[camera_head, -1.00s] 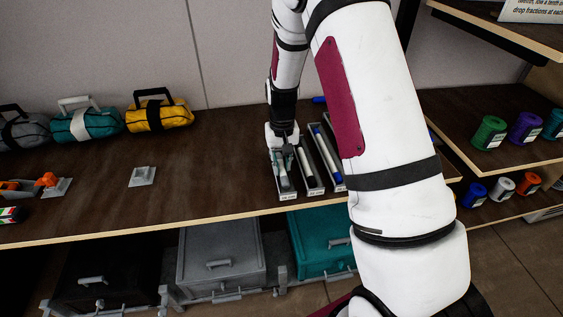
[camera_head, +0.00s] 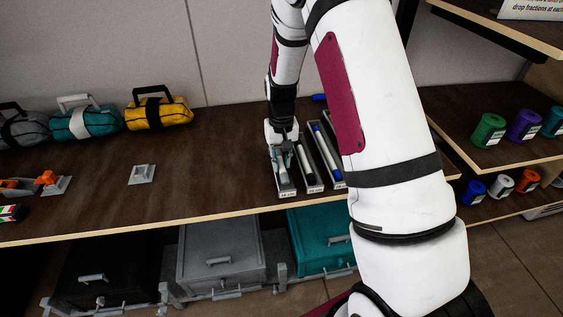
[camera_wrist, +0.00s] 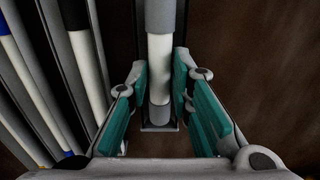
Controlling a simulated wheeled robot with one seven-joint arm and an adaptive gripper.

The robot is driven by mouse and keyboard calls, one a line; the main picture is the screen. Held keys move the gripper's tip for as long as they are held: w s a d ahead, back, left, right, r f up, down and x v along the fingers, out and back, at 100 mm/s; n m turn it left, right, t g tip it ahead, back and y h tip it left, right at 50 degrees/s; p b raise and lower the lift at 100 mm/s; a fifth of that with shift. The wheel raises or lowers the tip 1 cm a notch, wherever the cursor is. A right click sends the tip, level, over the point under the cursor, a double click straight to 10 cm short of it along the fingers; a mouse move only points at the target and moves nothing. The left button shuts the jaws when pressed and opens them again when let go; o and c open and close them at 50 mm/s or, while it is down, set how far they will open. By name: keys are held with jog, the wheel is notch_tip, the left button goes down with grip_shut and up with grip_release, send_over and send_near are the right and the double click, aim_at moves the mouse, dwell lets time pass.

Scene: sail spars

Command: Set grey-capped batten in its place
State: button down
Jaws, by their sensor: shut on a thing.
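The grey-capped batten (camera_wrist: 160,60) is a white rod with a grey cap at the top of the wrist view and a grey lower end. My gripper (camera_wrist: 160,92) has its teal pads on both sides of it and is shut on it. In the head view my gripper (camera_head: 283,157) is down over the leftmost narrow tray (camera_head: 287,194) at the shelf's front. The batten lies lengthwise along that tray in the wrist view. Whether it rests on the tray floor is unclear. My gripper and arm hide much of it in the head view.
Close to the right are a tray with a black-capped batten (camera_head: 304,161) and one with a blue-capped batten (camera_head: 322,145). A small grey block (camera_head: 142,174) stands to the left on the shelf. Bags (camera_head: 158,112) stand at the back left. The shelf between is clear.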

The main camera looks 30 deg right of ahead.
jog(key=shift+r, duration=0.35)
jog(key=c, duration=1.3)
grip_release()
jog(key=shift+c, duration=0.2)
jog(key=shift+o, duration=0.2)
jog(key=shift+o, duration=1.3)
jog(key=shift+r, duration=0.1)
jog(key=shift+r+p, duration=1.25)
jog(key=shift+r, duration=2.65)
